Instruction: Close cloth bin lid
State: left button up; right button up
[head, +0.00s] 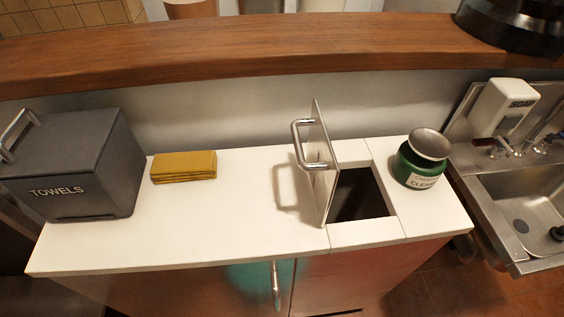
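The cloth bin is an opening (362,196) set into the white counter, with a dark inside. Its lid (320,165) is a thin panel with a metal handle (302,145) on its left face. The lid stands up, about upright, along the left edge of the opening, so the bin is open. Neither of my grippers shows in the head view.
A grey towels box (84,160) stands at the counter's left end, beside folded yellow cloths (184,167). A green cleaner jar (422,160) stands right of the opening. A sink (530,200) with a soap dispenser (505,105) is at far right. The middle counter (230,215) is clear.

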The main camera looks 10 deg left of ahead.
aim_at(306, 165)
jog(key=k+j+u, duration=0.3)
jog(key=j, duration=0.3)
jog(key=k+j+u, duration=0.15)
jog(key=k+j, duration=0.15)
